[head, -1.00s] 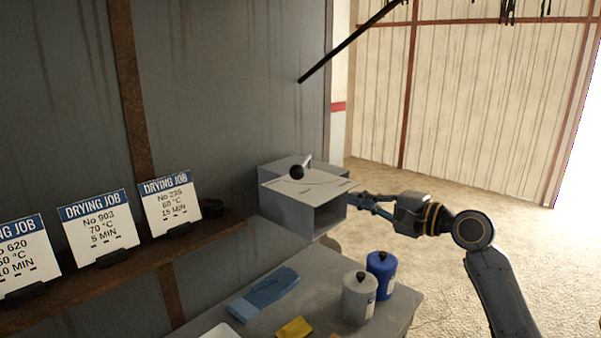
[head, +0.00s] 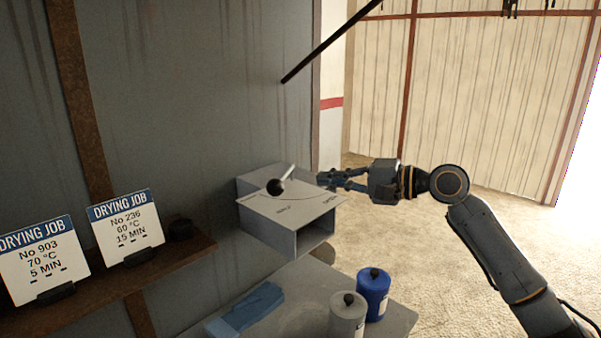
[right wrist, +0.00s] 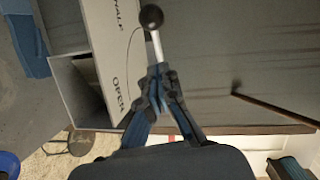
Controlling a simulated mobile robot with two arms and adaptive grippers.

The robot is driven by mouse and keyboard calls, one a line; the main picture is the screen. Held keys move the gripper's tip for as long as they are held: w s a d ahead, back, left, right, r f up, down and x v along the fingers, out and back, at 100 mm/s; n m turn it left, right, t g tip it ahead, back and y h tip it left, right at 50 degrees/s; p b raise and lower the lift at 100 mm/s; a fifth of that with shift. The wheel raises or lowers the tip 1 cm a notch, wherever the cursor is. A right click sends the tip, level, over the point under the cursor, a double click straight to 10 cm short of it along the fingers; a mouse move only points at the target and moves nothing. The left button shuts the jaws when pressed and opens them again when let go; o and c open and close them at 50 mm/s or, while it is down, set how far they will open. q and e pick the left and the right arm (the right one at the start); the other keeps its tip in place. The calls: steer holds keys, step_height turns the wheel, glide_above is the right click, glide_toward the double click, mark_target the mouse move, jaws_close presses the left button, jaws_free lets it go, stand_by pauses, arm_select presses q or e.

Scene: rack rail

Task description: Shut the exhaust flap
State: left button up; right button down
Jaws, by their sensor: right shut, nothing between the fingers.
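The exhaust flap's grey box (head: 262,222) sticks out from the wall, its front end open and dark. On its top is a lever (head: 287,178) with a black ball knob (head: 276,187). A curved line and the marks HALF and OPEN are printed there. In the right wrist view the knob (right wrist: 151,17) lies near HALF, away from OPEN; its exact setting is unclear. My right gripper (head: 322,179) is shut and empty at the box's right far side. In the right wrist view its fingertips (right wrist: 160,76) are by the lever's lower end; contact is unclear. My left gripper is out of view.
A grey canister (head: 346,318) and a blue canister (head: 373,293) stand on a bench (head: 300,297) below the box, near a blue cloth (head: 246,307). Drying job cards (head: 125,228) stand on a shelf at left. A dark rod (head: 330,42) slants above. The right side is open floor.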

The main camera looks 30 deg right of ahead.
steer(key=w+a+p, duration=0.1)
steer(key=a, duration=0.2)
steer(key=w+a+p, duration=0.1)
steer(key=shift+w+a+f+p, duration=0.3)
steer(key=shift+p, duration=0.05)
steer(key=shift+a+f, duration=0.25)
steer(key=shift+a, duration=0.15)
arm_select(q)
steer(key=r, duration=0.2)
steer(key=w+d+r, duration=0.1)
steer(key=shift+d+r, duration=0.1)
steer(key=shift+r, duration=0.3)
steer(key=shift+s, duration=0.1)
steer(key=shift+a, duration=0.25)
